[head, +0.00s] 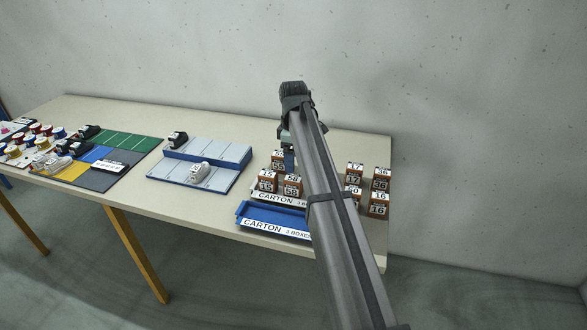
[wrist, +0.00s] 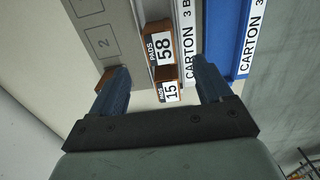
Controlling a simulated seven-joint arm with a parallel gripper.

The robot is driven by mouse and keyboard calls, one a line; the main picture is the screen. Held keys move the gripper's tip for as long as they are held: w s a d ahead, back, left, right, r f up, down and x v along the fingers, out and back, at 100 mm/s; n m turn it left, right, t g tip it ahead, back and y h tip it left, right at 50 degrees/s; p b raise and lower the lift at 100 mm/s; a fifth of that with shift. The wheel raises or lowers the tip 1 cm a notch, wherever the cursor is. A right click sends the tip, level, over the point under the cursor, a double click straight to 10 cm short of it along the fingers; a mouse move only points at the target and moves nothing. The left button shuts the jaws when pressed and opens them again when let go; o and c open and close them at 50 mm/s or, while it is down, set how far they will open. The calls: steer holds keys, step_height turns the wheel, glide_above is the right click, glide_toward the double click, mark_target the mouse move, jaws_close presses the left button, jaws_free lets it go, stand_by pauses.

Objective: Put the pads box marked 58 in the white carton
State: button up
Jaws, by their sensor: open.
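The pads box marked 58 (wrist: 163,48) is a small brown box with a white label. In the head view, it (head: 292,186) stands behind the front label of the white carton (head: 272,196) and appears to be inside it. The carton's label strip (wrist: 187,62) also shows in the wrist view. The box marked 15 (wrist: 170,92) is next to box 58 and also appears inside. My gripper (wrist: 160,72) is open and empty, its fingers apart above these boxes. In the head view my arm covers part of the carton and most of the gripper.
A blue carton (head: 274,218) stands in front of the white one and looks empty where visible. Box 55 (head: 278,155) stands behind. Several boxes, such as 16 (head: 379,205), are at the right table end. A grey numbered board (head: 215,158) lies left.

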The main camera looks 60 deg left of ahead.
steer(key=shift+r, duration=0.85)
